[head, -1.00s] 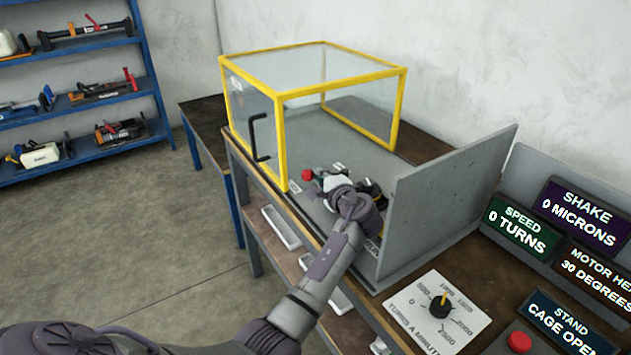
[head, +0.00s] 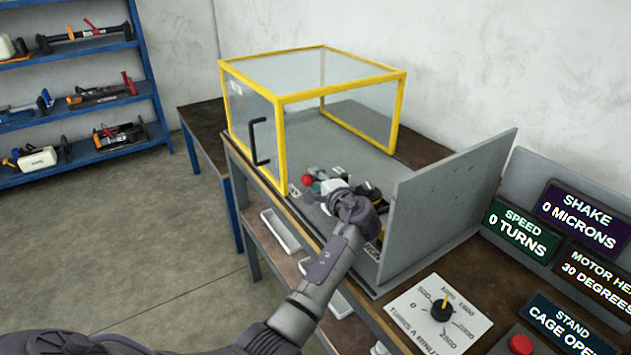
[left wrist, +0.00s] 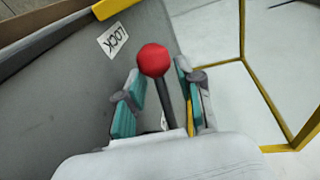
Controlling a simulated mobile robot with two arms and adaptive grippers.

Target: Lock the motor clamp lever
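The motor clamp lever is a dark rod with a red ball knob (head: 307,179); in the left wrist view the knob (left wrist: 153,60) tops the rod (left wrist: 168,103), which leans slightly. My left gripper (head: 318,187) is at the lever, just right of the knob in the head view. In the left wrist view its two teal-padded fingers (left wrist: 158,95) stand on either side of the rod, with gaps on both sides. It is open and holds nothing. The lever's base is hidden behind the gripper. My right gripper is not in view.
A white LOCK label (left wrist: 112,39) lies beyond the knob. The yellow-framed clear cage (head: 340,85) stands behind the lever, a grey upright panel (head: 445,205) to the right. A speed dial (head: 441,310) and red button (head: 521,344) sit at the front right.

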